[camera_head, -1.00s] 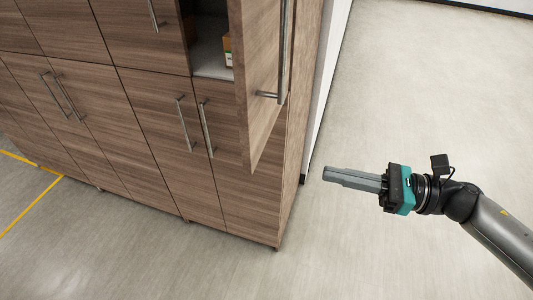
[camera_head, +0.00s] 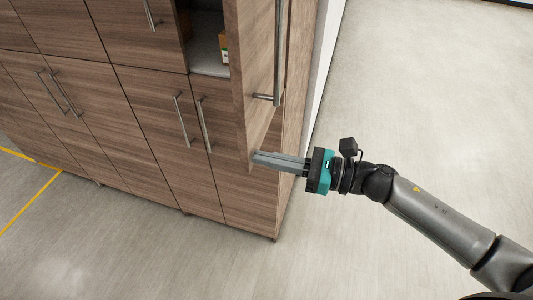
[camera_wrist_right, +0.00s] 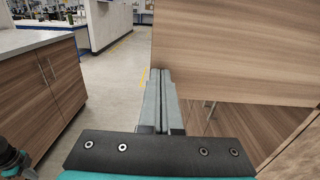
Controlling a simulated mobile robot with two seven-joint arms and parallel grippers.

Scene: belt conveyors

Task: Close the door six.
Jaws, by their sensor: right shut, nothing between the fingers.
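The open door (camera_head: 259,70) is a brown wood-grain panel with a long metal bar handle (camera_head: 279,60). It stands swung out from the upper right of the cabinet in the head view. My right gripper (camera_head: 256,158) is shut and empty, with its fingertips at the door's lower edge; I cannot tell if they touch it. In the right wrist view the door (camera_wrist_right: 235,50) fills the upper right, with the shut fingers (camera_wrist_right: 160,78) beside its edge.
The open compartment (camera_head: 209,52) holds a small box (camera_head: 223,47). The lower cabinet doors (camera_head: 165,130) are closed and carry bar handles. Open floor (camera_head: 420,90) lies to the right. A counter with cabinets (camera_wrist_right: 40,75) stands at left in the wrist view.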

